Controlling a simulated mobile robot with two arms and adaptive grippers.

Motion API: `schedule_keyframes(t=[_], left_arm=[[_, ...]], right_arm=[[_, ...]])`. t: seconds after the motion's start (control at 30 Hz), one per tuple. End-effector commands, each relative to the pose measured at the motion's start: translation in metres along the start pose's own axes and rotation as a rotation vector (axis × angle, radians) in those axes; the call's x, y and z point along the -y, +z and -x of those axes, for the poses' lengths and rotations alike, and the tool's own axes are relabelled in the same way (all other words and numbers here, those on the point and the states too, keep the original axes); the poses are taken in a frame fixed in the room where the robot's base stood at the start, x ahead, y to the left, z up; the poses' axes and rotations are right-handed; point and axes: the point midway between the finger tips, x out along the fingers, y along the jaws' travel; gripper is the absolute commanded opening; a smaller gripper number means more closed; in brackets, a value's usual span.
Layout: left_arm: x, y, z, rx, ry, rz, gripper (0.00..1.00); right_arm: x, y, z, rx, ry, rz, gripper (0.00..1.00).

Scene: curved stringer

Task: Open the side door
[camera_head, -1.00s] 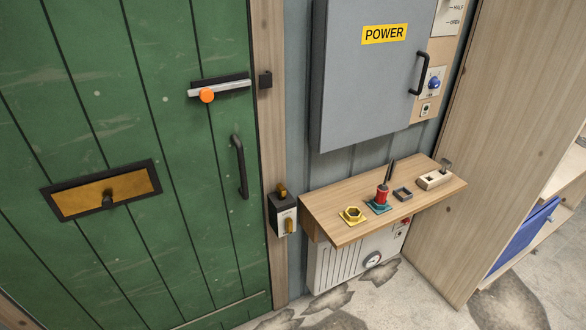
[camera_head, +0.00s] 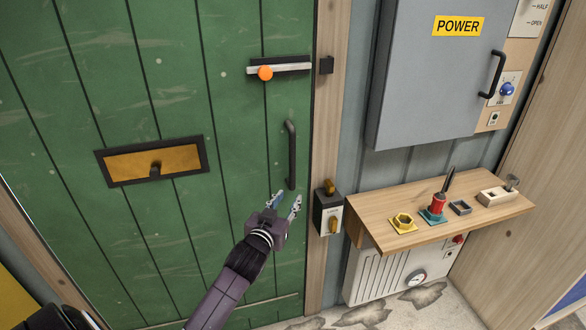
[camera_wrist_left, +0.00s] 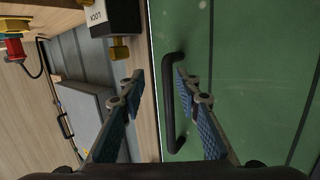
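The green side door (camera_head: 225,120) stands shut in its wooden frame. Its black vertical handle (camera_head: 291,155) is near the right edge. Above it is a silver bolt (camera_head: 285,69) with an orange knob (camera_head: 265,73); the bar's end appears short of the black keeper (camera_head: 326,65) on the frame. My left gripper (camera_head: 287,201) is open and empty, just below the handle's lower end. In the left wrist view the handle (camera_wrist_left: 169,105) shows between the open fingers (camera_wrist_left: 158,76), without clear contact. My right gripper is out of view.
A lock box (camera_head: 328,210) with yellow parts is on the frame, close right of my left gripper. A wooden shelf (camera_head: 440,215) with small items juts out farther right, under the grey POWER cabinet (camera_head: 440,80). A brass plate (camera_head: 150,162) is on the door.

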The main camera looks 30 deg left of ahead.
Motion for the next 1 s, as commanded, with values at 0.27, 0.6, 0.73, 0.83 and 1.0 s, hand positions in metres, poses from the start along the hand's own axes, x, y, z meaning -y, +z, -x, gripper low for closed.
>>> schedule_keyframes(t=[0.27, 0.6, 0.73, 0.83, 1.0], left_arm=[[0.013, -0.086, 0.009, -0.157, -0.023, 0.032, 0.3], [0.014, -0.096, -0.038, -0.158, -0.023, 0.03, 0.3], [0.014, -0.097, -0.052, -0.157, -0.022, 0.031, 0.3], [0.014, -0.097, -0.059, -0.157, -0.022, 0.032, 0.3], [0.014, -0.096, -0.063, -0.156, -0.022, 0.031, 0.3]], right_arm=[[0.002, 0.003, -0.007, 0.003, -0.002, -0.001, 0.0], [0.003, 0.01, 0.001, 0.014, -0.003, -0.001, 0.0], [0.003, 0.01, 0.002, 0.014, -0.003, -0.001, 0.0], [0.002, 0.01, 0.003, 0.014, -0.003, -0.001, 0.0], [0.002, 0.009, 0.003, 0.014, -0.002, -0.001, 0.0]])
